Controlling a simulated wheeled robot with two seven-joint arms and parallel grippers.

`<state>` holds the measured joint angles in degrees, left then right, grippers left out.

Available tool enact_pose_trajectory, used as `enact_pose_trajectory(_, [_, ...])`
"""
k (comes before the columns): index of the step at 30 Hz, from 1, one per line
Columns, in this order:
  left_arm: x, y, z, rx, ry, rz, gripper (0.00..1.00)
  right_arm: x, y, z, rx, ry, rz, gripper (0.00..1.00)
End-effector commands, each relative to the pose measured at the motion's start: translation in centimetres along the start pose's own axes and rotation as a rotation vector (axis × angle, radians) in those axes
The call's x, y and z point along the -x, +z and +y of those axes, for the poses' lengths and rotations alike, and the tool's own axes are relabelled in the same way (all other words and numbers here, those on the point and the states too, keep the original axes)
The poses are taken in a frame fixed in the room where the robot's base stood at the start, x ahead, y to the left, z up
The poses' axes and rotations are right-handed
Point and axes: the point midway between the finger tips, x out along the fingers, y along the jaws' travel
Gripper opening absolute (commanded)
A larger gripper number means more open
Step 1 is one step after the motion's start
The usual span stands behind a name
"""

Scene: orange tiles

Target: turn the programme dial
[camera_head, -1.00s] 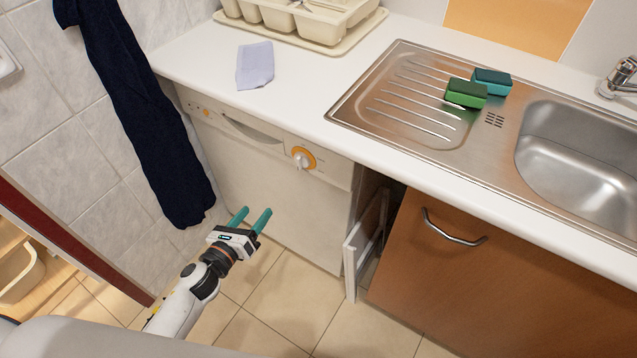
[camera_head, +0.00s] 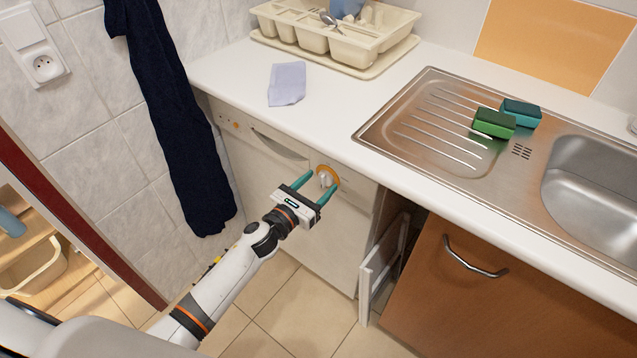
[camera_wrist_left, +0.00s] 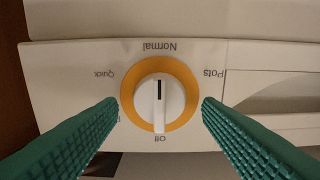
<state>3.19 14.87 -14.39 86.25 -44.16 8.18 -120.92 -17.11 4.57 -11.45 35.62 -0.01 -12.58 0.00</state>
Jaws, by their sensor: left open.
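The programme dial (camera_head: 327,177) is a white knob with an orange ring on the white dishwasher's front panel. In the left wrist view the dial (camera_wrist_left: 160,102) faces me, with the labels Normal, Quick, Pots and Off around it, upside down. The dark line on the knob runs up and down in that view. My left gripper (camera_head: 319,184) is open, its teal fingers pointing at the dial. In the left wrist view the fingers (camera_wrist_left: 160,112) show on either side of the dial, with the knob between them; I cannot tell whether they touch it. My right gripper is not in view.
The white worktop (camera_head: 235,68) overhangs the panel. A cloth (camera_head: 287,84), a dish rack (camera_head: 335,35) and sponges (camera_head: 494,123) lie above. A dark towel (camera_head: 175,120) hangs at left. A narrow white door (camera_head: 377,265) stands open right of the dishwasher.

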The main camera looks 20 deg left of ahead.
Motion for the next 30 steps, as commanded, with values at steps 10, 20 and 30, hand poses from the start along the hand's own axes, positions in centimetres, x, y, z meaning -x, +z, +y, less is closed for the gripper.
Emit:
enact_pose_trajectory(10, [-0.7,0.02,0.04,0.001,0.0,-0.001,0.6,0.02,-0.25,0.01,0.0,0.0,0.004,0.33])
enact_pose_trajectory(20, [-0.67,0.02,0.04,0.001,0.001,-0.001,0.17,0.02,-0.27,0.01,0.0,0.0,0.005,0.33])
enact_pose_trajectory(30, [-0.67,0.02,0.01,0.064,0.001,0.0,0.17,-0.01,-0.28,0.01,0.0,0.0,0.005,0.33])
